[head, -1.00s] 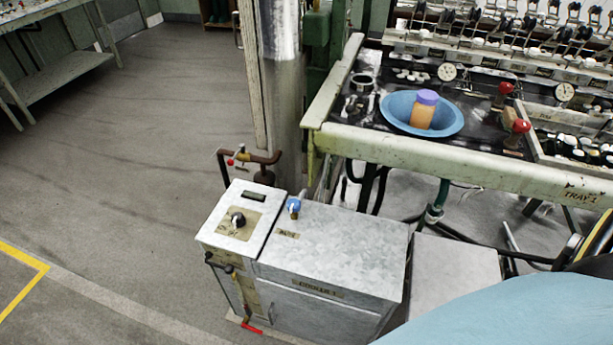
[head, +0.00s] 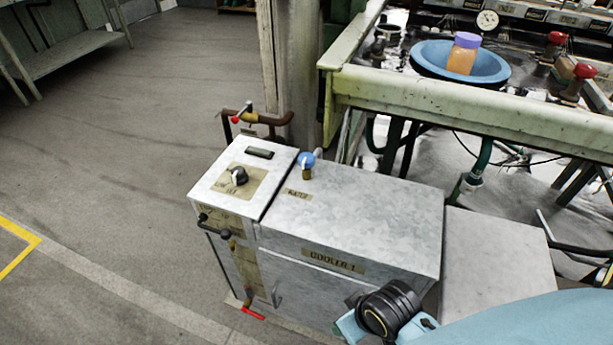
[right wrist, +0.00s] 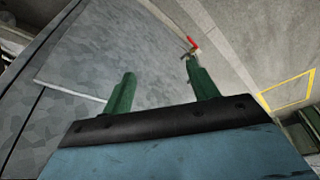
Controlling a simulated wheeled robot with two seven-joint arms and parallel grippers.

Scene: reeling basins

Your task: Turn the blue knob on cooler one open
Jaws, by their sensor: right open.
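Cooler one (head: 370,215) is a grey metal box labelled "COOLER 1". The blue knob (head: 307,160) sits on a small brass valve on its top, at the back left near a "WATER" label. Nothing touches the knob. My right arm comes in at the lower right of the head view, in front of the cooler; its gripper is hidden there. In the right wrist view my right gripper (right wrist: 158,78) has its two green fingers apart and empty, near a grey metal surface. The blue knob is not in that view. My left gripper is not in view.
A control panel with a black dial (head: 238,177) adjoins the cooler top. A pipe with a red-tipped valve (head: 240,117) stands behind. A red lever (head: 252,313) is low at the front. A pale green bench frame (head: 450,115) holding a blue basin (head: 425,62) overhangs behind right.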

